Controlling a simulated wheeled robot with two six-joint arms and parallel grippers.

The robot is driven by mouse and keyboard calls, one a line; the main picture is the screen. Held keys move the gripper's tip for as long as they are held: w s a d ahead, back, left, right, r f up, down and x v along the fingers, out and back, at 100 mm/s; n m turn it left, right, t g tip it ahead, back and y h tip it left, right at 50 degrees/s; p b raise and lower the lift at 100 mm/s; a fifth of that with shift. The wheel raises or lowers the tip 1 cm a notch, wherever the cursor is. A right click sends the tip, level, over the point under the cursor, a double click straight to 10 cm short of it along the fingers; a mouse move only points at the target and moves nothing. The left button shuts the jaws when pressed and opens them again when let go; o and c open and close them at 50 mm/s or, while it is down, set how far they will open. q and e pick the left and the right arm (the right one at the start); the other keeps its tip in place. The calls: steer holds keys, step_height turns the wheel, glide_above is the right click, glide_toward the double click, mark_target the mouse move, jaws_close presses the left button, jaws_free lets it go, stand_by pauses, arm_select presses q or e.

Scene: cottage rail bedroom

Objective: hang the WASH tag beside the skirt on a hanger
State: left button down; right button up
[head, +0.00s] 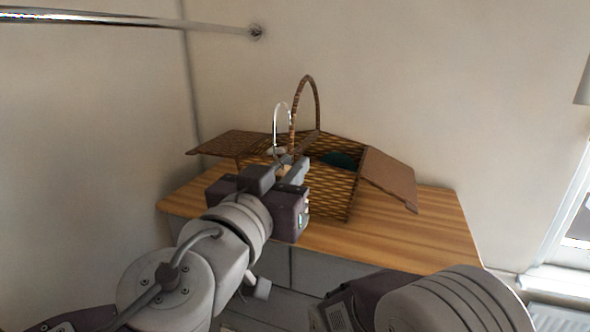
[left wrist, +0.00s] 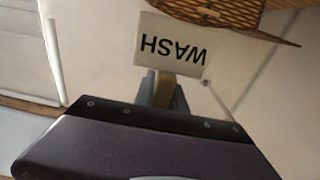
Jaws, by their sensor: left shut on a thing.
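My left gripper (head: 292,170) is shut on the WASH tag, in front of the wicker basket. In the left wrist view the pale WASH tag (left wrist: 172,42) stands out beyond the shut fingers (left wrist: 162,90), its black letters upside down. In the head view a thin bright hoop (head: 281,106) rises just above the fingers and looks like part of the tag; the tag's face is mostly hidden there. My right arm shows at the bottom, with a dark gripper housing (head: 345,305); its fingers do not show. No skirt or hanger is in view.
The wicker basket (head: 330,195) stands on a wooden tabletop (head: 425,235), both lids (head: 390,177) spread open, its handle upright. Something dark green (head: 340,159) is inside. A metal rail (head: 120,20) crosses the upper left to the wall. A window (head: 570,240) is at the right.

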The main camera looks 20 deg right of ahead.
arm_select(q)
steer(key=w+a+r+n+t+y+p, duration=0.1)
steer(key=w+a+r+n+t+y, duration=0.1)
steer(key=a+r+n+y, duration=0.45)
steer(key=w+a+r+n+t+y+p, duration=0.1)
steer(key=w+a+r+n+t+y, duration=0.15)
steer(key=a+y, duration=0.75)
steer(key=s+a+r+n+g+y+p, duration=0.2)
steer(key=a+r+n+g+y+p, duration=0.1)
steer(key=a, duration=0.6)
steer(key=s+a+r+n+g+y+p, duration=0.2)
steer(key=a+r+n+g+y+p, duration=0.1)
steer(key=a+r+n+y+p, duration=0.3)
steer(key=a+p, duration=0.2)
steer(key=a, duration=0.1)
steer(key=shift+r, duration=0.35)
arm_select(e)
step_height(320, 180, up, 14)
steer(key=s, duration=0.1)
steer(key=shift+a+f, duration=0.25)
steer(key=shift+a, duration=0.1)
